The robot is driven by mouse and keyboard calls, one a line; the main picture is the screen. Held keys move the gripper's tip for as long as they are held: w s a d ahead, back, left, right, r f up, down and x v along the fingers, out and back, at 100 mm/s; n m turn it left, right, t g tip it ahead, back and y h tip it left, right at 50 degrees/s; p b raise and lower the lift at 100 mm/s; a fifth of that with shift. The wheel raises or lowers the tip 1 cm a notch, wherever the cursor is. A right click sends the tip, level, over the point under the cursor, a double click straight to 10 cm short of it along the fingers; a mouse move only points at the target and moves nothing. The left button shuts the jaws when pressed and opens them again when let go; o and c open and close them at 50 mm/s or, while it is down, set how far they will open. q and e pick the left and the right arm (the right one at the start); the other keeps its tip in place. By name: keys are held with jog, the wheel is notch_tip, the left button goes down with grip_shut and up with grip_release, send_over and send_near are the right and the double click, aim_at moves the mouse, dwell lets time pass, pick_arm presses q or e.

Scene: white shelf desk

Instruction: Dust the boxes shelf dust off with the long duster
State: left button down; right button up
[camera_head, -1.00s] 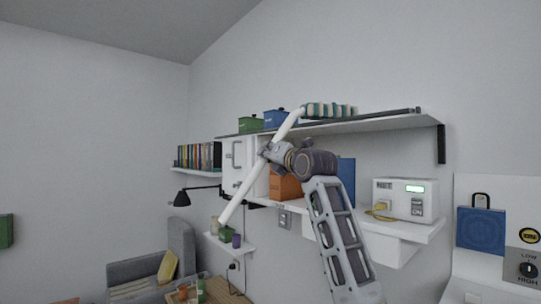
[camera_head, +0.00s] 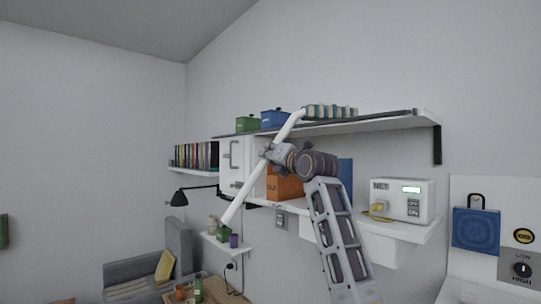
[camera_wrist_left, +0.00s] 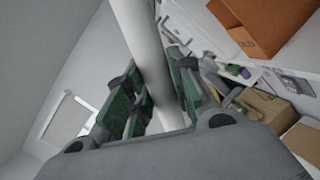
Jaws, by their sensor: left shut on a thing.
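My left gripper (camera_head: 272,153) is shut on the white handle of the long duster (camera_head: 246,188). The handle slants from the lower left up to the upper shelf (camera_head: 385,122). Its striped teal and pale head (camera_head: 331,111) lies along the top of that shelf, right of the boxes; whether it touches the shelf is unclear. A green box (camera_head: 246,124) and a blue box (camera_head: 273,119) stand on the shelf's left part. In the left wrist view the handle (camera_wrist_left: 146,50) passes between the green-padded fingers. I cannot make out any dust. My right gripper is not in view.
Below the upper shelf are a white cabinet (camera_head: 236,155), an orange box (camera_head: 285,184) and a white device (camera_head: 402,200) on a lower shelf. A black lamp (camera_head: 181,196) and a row of books (camera_head: 196,156) are at left.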

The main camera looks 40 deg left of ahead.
pick_arm(q)
jog(key=shift+s, duration=0.1)
jog(key=shift+s+b, duration=0.4)
jog(key=shift+s, duration=0.4)
jog(key=shift+w, duration=0.1)
jog(key=shift+w+p, duration=0.3)
jog(key=shift+w, duration=0.5)
jog(key=shift+s+f, duration=0.1)
jog(key=shift+s, duration=0.1)
jog(key=shift+s+b, duration=0.4)
jog(key=shift+s, duration=0.3)
jog(key=shift+w, duration=0.1)
jog(key=shift+w+p, duration=0.35)
jog(key=shift+w, duration=0.45)
